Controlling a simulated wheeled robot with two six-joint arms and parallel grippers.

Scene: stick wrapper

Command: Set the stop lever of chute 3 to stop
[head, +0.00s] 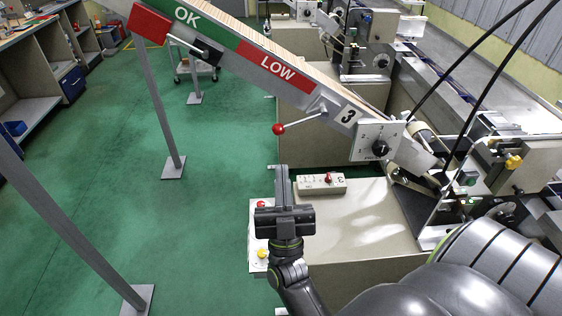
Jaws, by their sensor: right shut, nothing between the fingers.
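A sloping chute carries a number 3 plate (348,115) and a green and red side band marked OK and LOW. A lever with a red ball (278,129) is mounted on its lower side; its thin rod slopes down to the left from the pivot. Higher up the chute is a lever with a black handle (207,52). I cannot read a stop mark by either lever. My right gripper (283,172) is shut and empty, pointing away from me, below the red ball in the picture and apart from it. My left gripper is not in view.
A dial box (378,141) hangs on the chute's lower end. A small switch box (321,183) with a red knob lies on the beige cabinet top (362,215). Red and yellow buttons sit beside my right gripper. Grey posts support the chute; green floor (100,150) is open at left.

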